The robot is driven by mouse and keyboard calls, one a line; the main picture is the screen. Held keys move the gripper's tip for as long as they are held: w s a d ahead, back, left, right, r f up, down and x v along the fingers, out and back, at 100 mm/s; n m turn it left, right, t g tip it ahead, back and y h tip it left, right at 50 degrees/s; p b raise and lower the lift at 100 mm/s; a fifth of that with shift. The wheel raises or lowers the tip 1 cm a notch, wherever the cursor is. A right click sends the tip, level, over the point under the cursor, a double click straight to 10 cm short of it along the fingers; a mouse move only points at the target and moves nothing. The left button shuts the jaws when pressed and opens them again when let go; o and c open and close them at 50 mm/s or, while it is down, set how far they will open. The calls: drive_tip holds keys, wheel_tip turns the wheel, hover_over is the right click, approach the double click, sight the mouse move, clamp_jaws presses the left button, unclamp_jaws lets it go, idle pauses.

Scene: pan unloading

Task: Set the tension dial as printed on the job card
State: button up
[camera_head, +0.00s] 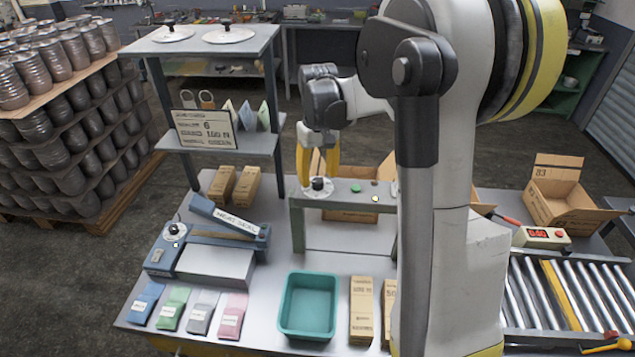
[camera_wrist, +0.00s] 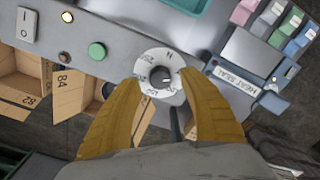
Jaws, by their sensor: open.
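The tension dial (camera_head: 318,187) is a white disc with a black knob, on the left of a raised grey panel. In the wrist view the dial (camera_wrist: 161,55) shows an N and several small numbers that are hard to read. A pale mark shows on the knob; its exact setting is unclear. My gripper (camera_head: 318,170) is open just above the dial. In the wrist view its yellow fingers (camera_wrist: 160,88) lie on either side of the knob, apparently not gripping it. The job card (camera_head: 205,130) stands on the left shelf; it shows a 6 and a value in N, possibly 100 or 180.
The panel also bears a green button (camera_head: 356,188), a small yellow light (camera_head: 375,199) and a rocker switch (camera_wrist: 25,25). A blue heat sealer (camera_head: 210,255) with its own dial (camera_head: 174,231) stands left. A teal tray (camera_head: 284,305) is in front. Cardboard boxes (camera_wrist: 82,92) lie behind the panel.

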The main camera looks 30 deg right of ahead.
drive_tip(key=shift+f, duration=1.15)
clamp_jaws()
drive_tip(key=shift+m, duration=0.3)
drive_tip(key=m+b, duration=0.2)
drive_tip(key=m, duration=0.3)
drive_tip(key=m+b, duration=0.1)
drive_tip(key=m, duration=0.5)
drive_tip(key=shift+a, duration=0.1)
